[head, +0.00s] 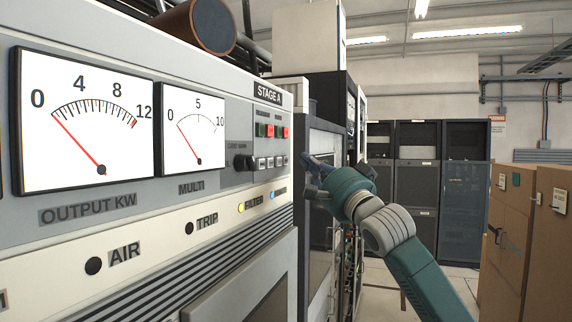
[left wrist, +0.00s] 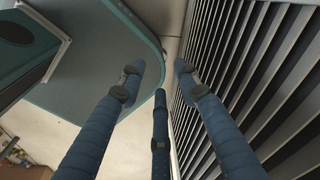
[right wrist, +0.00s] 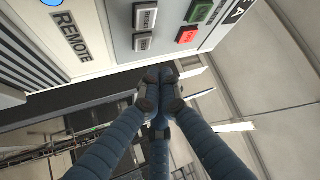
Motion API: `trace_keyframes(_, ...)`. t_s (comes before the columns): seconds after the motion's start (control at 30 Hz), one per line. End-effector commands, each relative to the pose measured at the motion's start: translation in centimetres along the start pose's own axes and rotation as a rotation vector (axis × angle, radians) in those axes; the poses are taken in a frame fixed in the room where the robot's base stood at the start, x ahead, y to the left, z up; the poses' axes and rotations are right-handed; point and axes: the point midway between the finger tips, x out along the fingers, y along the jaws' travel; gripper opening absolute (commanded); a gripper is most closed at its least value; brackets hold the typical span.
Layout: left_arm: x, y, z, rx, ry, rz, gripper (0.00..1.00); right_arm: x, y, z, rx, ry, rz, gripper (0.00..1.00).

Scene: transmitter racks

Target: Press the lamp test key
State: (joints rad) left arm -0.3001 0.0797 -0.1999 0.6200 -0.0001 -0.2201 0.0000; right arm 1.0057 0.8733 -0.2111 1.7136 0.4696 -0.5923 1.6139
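The control panel (head: 240,120) is on the grey cabinet marked STAGE A. It carries a row of small grey keys (head: 270,162) below green and red buttons. I cannot read which key is the lamp test key. Two grey keys, an upper one (right wrist: 144,17) and a lower one (right wrist: 143,42), show in the right wrist view; their lettering is too small to read surely. My right gripper (head: 310,168) is right of the keys, its fingers closed together and empty. The fingertips (right wrist: 160,82) look apart from the panel. My left gripper (left wrist: 158,80) has its fingers spread, empty, beside a slatted grille (left wrist: 245,80).
A black knob (head: 243,162) sits left of the keys. Two dial meters (head: 84,120) fill the panel's left. Dark racks (head: 415,185) stand at the back, and brown cabinets (head: 525,230) stand on the right. Some floor between them is clear.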

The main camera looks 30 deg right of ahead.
Motion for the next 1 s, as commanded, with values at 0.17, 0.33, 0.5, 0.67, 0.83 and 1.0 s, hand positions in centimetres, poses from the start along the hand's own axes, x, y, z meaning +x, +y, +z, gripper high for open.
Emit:
trace_keyframes(0.17,0.7,0.0,0.1,0.0,0.0,0.0,0.33,-1.3,0.2,-1.3,-0.002,0.001,0.002,0.0)
trace_keyframes(0.33,0.8,0.0,0.1,0.0,0.0,0.0,0.33,-1.9,0.1,-1.9,0.0,0.0,0.001,0.0)
trace_keyframes(0.5,0.8,0.0,0.1,0.0,0.0,0.0,0.33,-1.9,0.0,-1.9,0.0,0.0,0.0,0.0)
trace_keyframes(0.67,0.8,0.0,0.1,0.0,0.0,0.0,0.33,-1.9,0.0,-1.9,0.0,0.0,0.0,0.0)
trace_keyframes(0.83,0.8,0.0,0.1,0.0,0.0,0.0,0.33,-1.9,0.0,-1.9,0.0,0.0,0.0,0.0)
trace_keyframes(1.0,0.8,0.0,0.1,0.0,0.0,0.0,0.33,-1.9,0.0,-1.9,0.0,0.0,0.0,0.0)
